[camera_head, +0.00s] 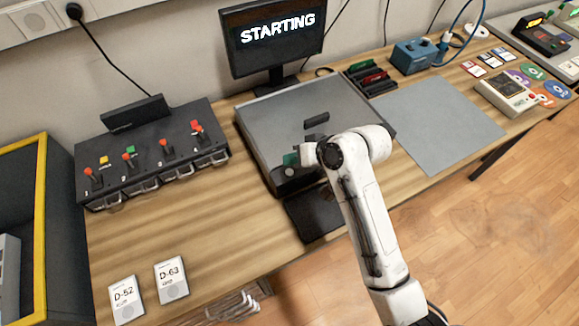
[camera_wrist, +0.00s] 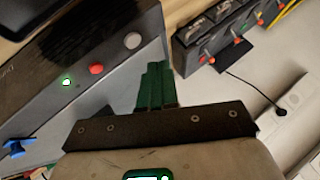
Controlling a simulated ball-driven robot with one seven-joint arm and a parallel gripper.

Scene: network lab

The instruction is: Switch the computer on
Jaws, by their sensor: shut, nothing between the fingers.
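The computer (camera_head: 265,115) is a flat grey case on the bench. Its monitor (camera_head: 275,52) behind it is lit and reads "STARTING". My gripper (camera_head: 290,159) is at the front left of the case, with green fingers closed together and empty. In the wrist view the computer's dark front panel (camera_wrist: 40,105) carries a lit green light (camera_wrist: 67,82), a red button (camera_wrist: 96,69) and a pale round button (camera_wrist: 133,41). The closed fingers (camera_wrist: 156,70) are to the right of the pale button; I cannot tell whether they touch the panel.
A black box with several red-topped switches (camera_head: 155,160) stands left. Two cards, D-52 (camera_head: 126,300) and D-63 (camera_head: 171,280), lie at the front left. A grey mat (camera_head: 440,120) lies right of the computer.

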